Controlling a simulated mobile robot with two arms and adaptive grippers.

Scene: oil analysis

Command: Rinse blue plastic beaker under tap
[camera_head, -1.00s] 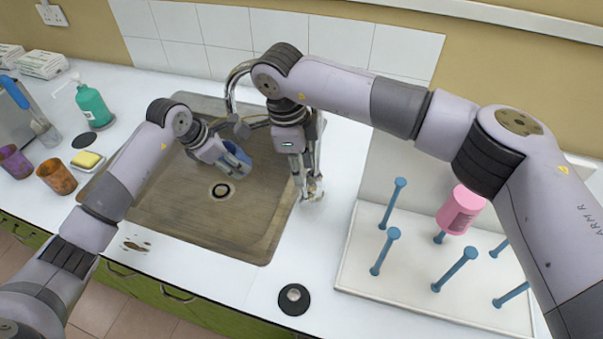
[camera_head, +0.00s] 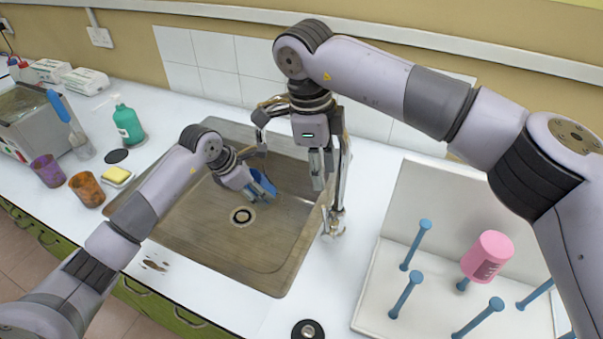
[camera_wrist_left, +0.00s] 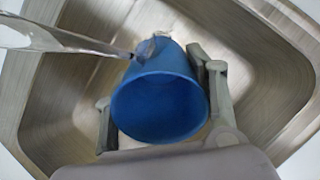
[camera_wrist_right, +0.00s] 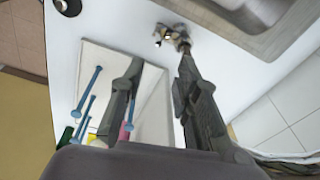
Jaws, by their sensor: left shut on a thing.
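The blue plastic beaker (camera_head: 263,187) is inside the sink basin. My left gripper (camera_head: 252,184) is shut on it; in the left wrist view one finger lies on each side of the beaker (camera_wrist_left: 155,108), and its open mouth faces the camera. The tap (camera_head: 333,226) stands at the sink's right edge, its spout partly hidden behind my right arm. A silvery streak meets the beaker's far end in the left wrist view; I cannot tell if it is water or metal. My right gripper (camera_head: 320,185) is open and empty above the tap's base (camera_wrist_right: 172,38).
A drying rack (camera_head: 375,315) with blue pegs and a pink beaker (camera_head: 487,256) stands at the right. A black round object (camera_head: 307,330) lies in front.

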